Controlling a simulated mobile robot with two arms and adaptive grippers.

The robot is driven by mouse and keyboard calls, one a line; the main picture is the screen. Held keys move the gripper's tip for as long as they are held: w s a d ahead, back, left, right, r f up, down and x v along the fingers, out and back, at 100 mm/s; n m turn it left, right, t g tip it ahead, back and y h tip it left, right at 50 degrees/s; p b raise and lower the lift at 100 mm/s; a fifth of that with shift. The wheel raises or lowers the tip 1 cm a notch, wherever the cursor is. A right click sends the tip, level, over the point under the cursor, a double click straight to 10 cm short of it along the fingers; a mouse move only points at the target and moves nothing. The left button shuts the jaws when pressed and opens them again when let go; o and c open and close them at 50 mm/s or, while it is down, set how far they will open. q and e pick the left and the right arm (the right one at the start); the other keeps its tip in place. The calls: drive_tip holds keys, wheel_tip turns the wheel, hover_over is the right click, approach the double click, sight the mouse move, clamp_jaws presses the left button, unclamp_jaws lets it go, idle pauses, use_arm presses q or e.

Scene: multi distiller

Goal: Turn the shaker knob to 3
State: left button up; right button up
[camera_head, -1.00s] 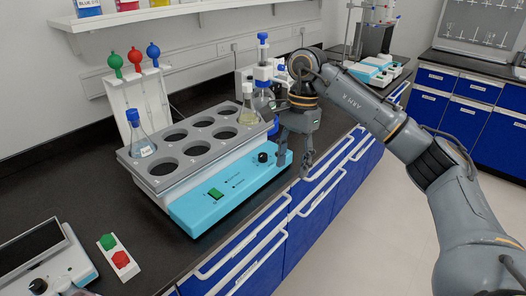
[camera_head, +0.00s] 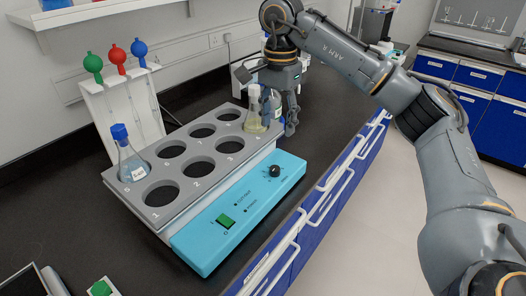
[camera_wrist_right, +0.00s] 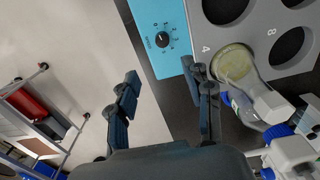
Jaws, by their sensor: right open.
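The shaker's teal front panel (camera_head: 250,205) carries a black round knob (camera_head: 275,171) near its right end. My left gripper is not in view.
The shaker's grey rack (camera_head: 213,165) holds a blue-capped flask (camera_head: 130,160) at left and a yellowish flask (camera_head: 254,108) at right, close to my right gripper. That flask lies beside one finger in the wrist view (camera_wrist_right: 238,65). A green switch (camera_head: 226,220) sits on the panel.

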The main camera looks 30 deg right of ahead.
hover_over(275, 168)
wheel_tip(275, 168, down, 7)
drive_tip(key=shift+s+r, duration=0.15)
drive_tip(key=f, duration=0.6)
drive_tip(key=shift+w+f+p, duration=0.2)
drive_tip(key=shift+f+p, duration=0.2)
drive_tip(key=shift+f, duration=0.1)
drive_tip(key=shift+c, duration=0.8)
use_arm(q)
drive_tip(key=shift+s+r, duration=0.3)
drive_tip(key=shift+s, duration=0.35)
use_arm(e)
clamp_jaws()
